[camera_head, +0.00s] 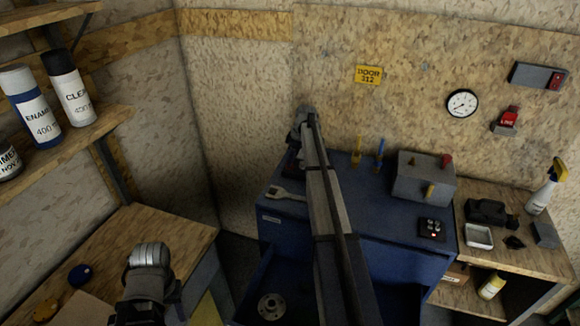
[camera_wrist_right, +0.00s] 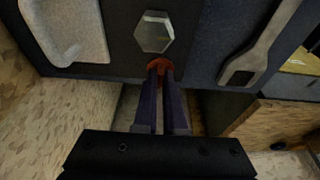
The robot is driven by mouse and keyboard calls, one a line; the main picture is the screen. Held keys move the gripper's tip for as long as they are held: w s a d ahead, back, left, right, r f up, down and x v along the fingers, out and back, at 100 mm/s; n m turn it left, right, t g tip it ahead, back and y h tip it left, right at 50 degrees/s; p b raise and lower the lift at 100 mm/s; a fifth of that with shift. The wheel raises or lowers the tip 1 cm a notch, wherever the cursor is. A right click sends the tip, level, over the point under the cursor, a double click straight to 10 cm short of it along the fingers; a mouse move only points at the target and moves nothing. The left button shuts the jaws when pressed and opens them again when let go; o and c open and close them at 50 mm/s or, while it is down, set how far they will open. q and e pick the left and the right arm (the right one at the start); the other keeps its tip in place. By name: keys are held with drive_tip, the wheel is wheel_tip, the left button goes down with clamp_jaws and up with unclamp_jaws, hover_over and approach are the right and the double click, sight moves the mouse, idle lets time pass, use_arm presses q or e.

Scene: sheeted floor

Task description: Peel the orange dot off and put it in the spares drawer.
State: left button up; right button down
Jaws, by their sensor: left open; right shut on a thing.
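In the right wrist view, the orange dot (camera_wrist_right: 159,64) is a small red-orange piece pinched at the tips of my right gripper (camera_wrist_right: 160,70), just below a grey hexagonal piece (camera_wrist_right: 155,32) on a dark surface. I cannot tell if the dot still touches that surface. In the head view my right gripper (camera_head: 303,125) is at the far left of the blue cabinet top (camera_head: 285,212); its tips and the dot are not clear there. An open blue drawer (camera_head: 250,290) below holds a round metal flange (camera_head: 271,306). My left gripper (camera_head: 150,256) is open, low at the left.
A wrench (camera_head: 285,194) lies on the cabinet top. A grey box (camera_head: 424,178) and a dark button pad (camera_head: 432,229) stand further right. A wooden bench (camera_head: 175,235) is at left, a wooden shelf unit (camera_head: 530,255) at right. My right arm hides part of the cabinet.

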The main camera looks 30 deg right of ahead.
drive_tip(key=shift+r+p, duration=2.3)
drive_tip(key=shift+r, duration=0.15)
drive_tip(key=shift+r, duration=0.1)
drive_tip(key=shift+r+p, duration=1.95)
drive_tip(key=shift+p, duration=0.1)
drive_tip(key=shift+f, duration=0.15)
wheel_tip(320, 180, down, 5)
drive_tip(key=b, duration=0.5)
